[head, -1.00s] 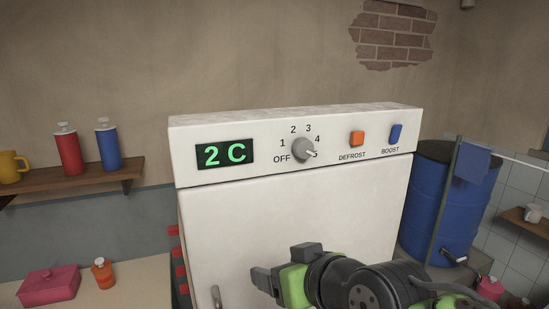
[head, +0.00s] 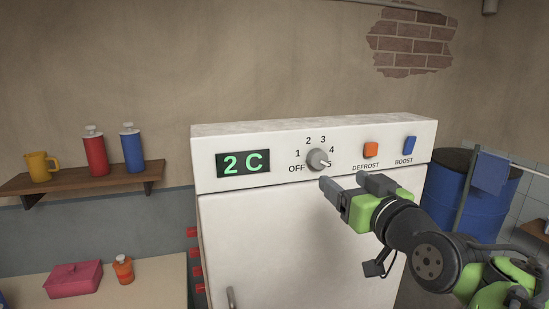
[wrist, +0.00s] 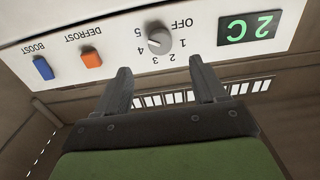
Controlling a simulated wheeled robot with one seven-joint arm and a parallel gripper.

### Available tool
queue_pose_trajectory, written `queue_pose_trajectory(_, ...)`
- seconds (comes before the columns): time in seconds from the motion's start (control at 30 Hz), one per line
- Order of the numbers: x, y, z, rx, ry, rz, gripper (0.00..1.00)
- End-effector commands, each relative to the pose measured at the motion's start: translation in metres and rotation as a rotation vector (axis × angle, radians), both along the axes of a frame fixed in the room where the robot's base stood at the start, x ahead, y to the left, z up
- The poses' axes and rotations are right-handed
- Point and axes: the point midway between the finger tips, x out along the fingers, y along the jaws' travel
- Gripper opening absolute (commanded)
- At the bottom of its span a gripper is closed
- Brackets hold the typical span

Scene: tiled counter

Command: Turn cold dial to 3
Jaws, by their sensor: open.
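The cold dial (head: 318,159) is a grey round knob on the white fridge's top panel (head: 225,186), ringed by OFF and the numbers 1 to 5. Its pointer is turned to the right, at 5. The dial also shows upside down in the wrist view (wrist: 159,43). The green display (head: 243,163) reads 2 C. My gripper (head: 344,181) is open and empty, just below and to the right of the dial in the head view. In the wrist view the two fingers (wrist: 160,65) are apart, with the dial beyond the gap between their tips, and no contact shows.
An orange DEFROST button (head: 371,149) and a blue BOOST button (head: 409,145) sit right of the dial. A shelf (head: 85,183) with a mug and two bottles is at left. A blue barrel (head: 465,190) stands right of the fridge. The space before the panel is clear.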

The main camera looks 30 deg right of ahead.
Motion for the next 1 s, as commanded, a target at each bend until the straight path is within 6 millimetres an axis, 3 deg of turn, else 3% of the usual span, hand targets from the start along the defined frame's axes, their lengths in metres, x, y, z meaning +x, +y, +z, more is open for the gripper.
queue_pose_trajectory(0.2,0.054,-0.016,0.005,0.002,0.004,0.002,0.7)
queue_pose_trajectory(0.33,0.079,-0.023,0.005,0.002,0.003,0.002,0.7)
queue_pose_trajectory(0.5,0.094,-0.027,0.003,-0.001,0.001,0.0,0.7)
queue_pose_trajectory(0.73,0.095,-0.028,0.001,-0.001,0.0,0.0,0.7)
queue_pose_trajectory(1.0,0.094,-0.027,0.001,-0.001,0.001,0.0,0.31)
